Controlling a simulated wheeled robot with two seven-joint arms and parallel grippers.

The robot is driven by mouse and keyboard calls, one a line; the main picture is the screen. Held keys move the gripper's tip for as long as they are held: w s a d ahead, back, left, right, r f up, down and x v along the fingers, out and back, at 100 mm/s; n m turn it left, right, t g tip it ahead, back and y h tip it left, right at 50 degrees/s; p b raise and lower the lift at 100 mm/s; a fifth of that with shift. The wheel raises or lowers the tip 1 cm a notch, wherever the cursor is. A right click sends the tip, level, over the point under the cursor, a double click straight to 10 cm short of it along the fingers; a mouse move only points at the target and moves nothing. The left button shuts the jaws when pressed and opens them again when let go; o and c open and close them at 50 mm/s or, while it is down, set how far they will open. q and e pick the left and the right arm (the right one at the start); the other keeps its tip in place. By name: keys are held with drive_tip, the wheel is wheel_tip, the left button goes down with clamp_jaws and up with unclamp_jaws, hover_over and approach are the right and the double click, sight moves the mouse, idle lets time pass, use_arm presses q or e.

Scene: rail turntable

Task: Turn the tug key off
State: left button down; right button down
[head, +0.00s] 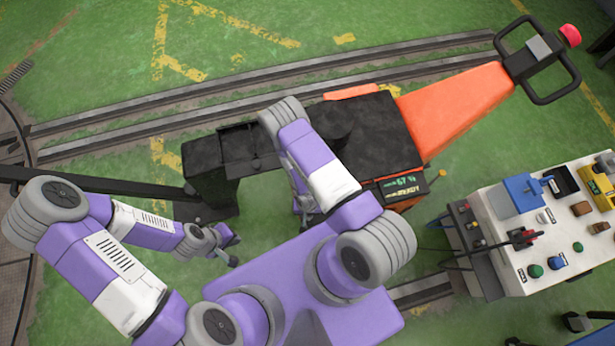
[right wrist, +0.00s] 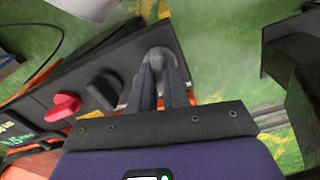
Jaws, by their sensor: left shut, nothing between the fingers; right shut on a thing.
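The tug (head: 370,130) is a black and orange machine in the middle of the head view, with a small lit display (head: 403,186) on its near side. In the right wrist view its dark panel (right wrist: 100,60) carries a rounded grey piece, which looks like the tug key (right wrist: 157,54). My right gripper (right wrist: 160,72) is shut on this piece, and the fingers hide part of it. In the head view my right arm covers this spot. My left gripper (head: 229,257) is shut and empty, low over the green floor, left of the tug and apart from it.
A red knob (right wrist: 62,106) and a black knob (right wrist: 103,90) sit on the panel close to my right fingers. A white control console (head: 530,225) with buttons stands at the right. Rails (head: 270,85) run behind the tug. A black beam (head: 90,182) lies at the left.

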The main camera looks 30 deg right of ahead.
drive_tip(key=shift+n, duration=1.5)
drive_tip(key=c, duration=1.1)
unclamp_jaws()
wheel_tip(320, 180, up, 8)
drive_tip(key=p, duration=0.2)
drive_tip(key=shift+f+p, duration=0.2)
drive_tip(key=shift+p, duration=0.1)
